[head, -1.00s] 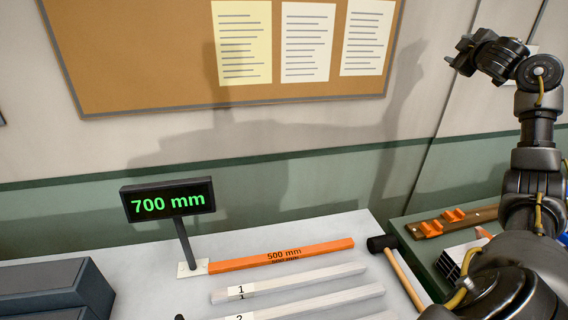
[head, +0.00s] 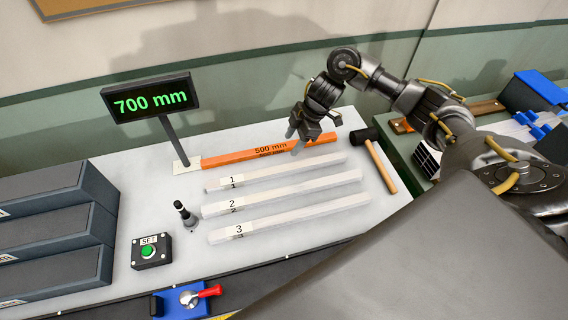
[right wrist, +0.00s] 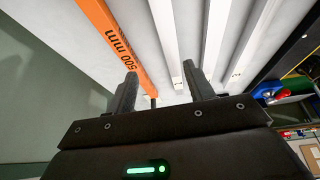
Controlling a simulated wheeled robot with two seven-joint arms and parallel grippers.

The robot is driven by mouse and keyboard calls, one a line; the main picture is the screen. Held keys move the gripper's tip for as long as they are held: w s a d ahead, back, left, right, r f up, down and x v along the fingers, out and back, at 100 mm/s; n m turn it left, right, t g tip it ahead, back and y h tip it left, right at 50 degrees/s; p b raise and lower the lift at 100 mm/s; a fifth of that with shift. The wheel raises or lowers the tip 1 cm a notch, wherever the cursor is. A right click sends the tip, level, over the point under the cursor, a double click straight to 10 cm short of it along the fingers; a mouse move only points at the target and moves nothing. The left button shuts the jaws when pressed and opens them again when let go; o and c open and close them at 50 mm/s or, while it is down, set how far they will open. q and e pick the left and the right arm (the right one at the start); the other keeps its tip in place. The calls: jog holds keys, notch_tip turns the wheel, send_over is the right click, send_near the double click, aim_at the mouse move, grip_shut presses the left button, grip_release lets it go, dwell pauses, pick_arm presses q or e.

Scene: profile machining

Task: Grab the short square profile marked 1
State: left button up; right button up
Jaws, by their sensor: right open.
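The short square profile marked 1 (head: 290,174) is a pale bar lying flat on the light table, its label at its left end. It lies just in front of the orange 500 mm bar (head: 225,159). My right gripper (head: 297,140) is open and empty, fingers pointing down above the orange bar and the back side of profile 1. In the right wrist view, the open fingers (right wrist: 160,72) have the orange bar (right wrist: 105,30) at left and a pale bar (right wrist: 165,35), likely profile 1, between and beyond them. My left gripper is out of view.
Profiles 2 (head: 290,192) and 3 (head: 295,214) lie in front, parallel. A hammer (head: 380,165) lies to the right. A 700 mm display (head: 150,98) stands behind left. Dark boxes (head: 50,240), a green-button box (head: 150,251) and a small black upright device (head: 186,215) stand left.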

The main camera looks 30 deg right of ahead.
jog(key=s+f, duration=0.1)
send_over(279, 168)
jog(key=s+d, duration=0.1)
jog(key=d, duration=0.1)
jog(key=shift+g, duration=0.3)
jog(key=f, duration=0.4)
jog(key=shift+d+f, duration=0.2)
jog(key=shift+a+f, duration=0.1)
jog(key=shift+f, duration=0.3)
jog(key=shift+a+f+p, duration=0.2)
jog(key=shift+p, duration=0.15)
jog(key=p+x, duration=0.1)
jog(key=x, duration=0.2)
jog(key=shift+w+a+f, duration=0.15)
jog(key=shift+w+f, duration=0.05)
jog(key=shift+f, duration=0.1)
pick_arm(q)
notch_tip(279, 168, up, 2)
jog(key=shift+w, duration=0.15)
pick_arm(e)
jog(key=shift+a+f, duration=0.1)
jog(key=shift+f, duration=0.4)
jog(key=shift+r, duration=0.1)
grip_shut()
